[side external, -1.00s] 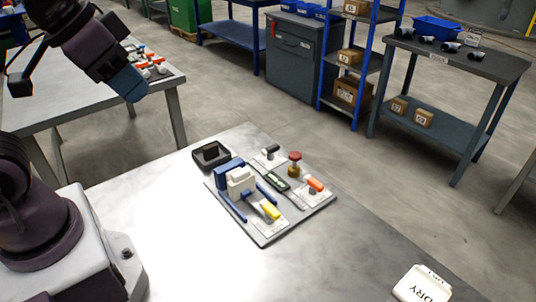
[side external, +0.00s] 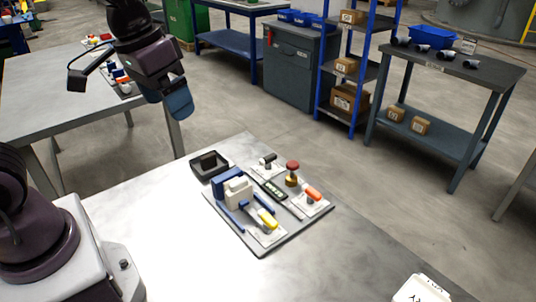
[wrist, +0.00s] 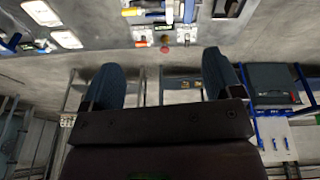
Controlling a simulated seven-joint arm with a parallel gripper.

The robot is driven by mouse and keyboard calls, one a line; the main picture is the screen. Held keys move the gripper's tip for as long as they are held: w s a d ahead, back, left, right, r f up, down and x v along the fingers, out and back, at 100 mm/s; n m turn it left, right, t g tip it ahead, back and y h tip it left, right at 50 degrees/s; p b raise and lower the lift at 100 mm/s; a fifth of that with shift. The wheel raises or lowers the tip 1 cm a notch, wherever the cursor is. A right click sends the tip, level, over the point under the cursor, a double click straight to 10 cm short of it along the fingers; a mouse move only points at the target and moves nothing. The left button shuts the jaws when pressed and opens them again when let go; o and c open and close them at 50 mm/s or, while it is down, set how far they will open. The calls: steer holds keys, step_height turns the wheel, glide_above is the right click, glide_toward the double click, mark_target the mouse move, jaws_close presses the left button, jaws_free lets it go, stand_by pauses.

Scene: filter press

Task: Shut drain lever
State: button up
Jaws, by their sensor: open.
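A grey panel (side external: 262,250) lies on the metal table with a small blue-and-white press (side external: 236,190) on it. Levers with a yellow handle (side external: 267,218), an orange handle (side external: 312,193) and a black handle (side external: 268,160) sit on white plates around it. I cannot tell which is the drain lever, as the labels are too small to read. A red-topped brass knob (side external: 292,172) stands between the black and orange levers. My gripper (side external: 178,105) is raised behind and left of the panel, apart from it. In the wrist view its fingers (wrist: 161,78) are spread and empty.
A black open tray (side external: 209,167) is at the panel's back left corner. Another table (side external: 60,95) with small parts and a blue shelf rack (side external: 345,65) stand beyond.

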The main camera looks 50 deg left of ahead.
steer(key=w+a+f+n+g, duration=0.1)
steer(key=w+a+f+n, duration=0.15)
steer(key=w, duration=0.35)
steer(key=w+a+f+n+g, duration=0.1)
steer(key=w+f+n, duration=0.25)
steer(key=w, duration=0.25)
steer(key=n, duration=1.1)
glide_above(268, 156)
step_height(268, 156, down, 9)
steer(key=shift+g, duration=0.3)
step_height(268, 156, down, 13)
steer(key=shift+r, duration=0.1)
steer(key=c, duration=0.9)
